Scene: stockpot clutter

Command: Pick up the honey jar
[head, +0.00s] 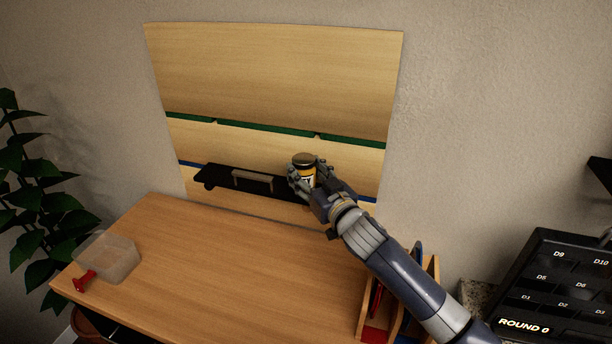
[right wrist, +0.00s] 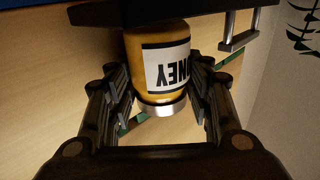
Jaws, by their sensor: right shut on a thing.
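My right gripper (head: 306,180) reaches in from the lower right and is shut on the jar, one finger on each side. In the right wrist view the jar's base end is against or close to the black shelf (right wrist: 150,12). My left gripper is not in view.
The black shelf (head: 222,177) carries a grey handle-like bar (head: 252,179). Below is a wooden table (head: 210,260) with a clear box (head: 108,258) and a red pin-like object (head: 85,281) at left. A wooden rack (head: 372,325) stands at right. The table's middle is clear.

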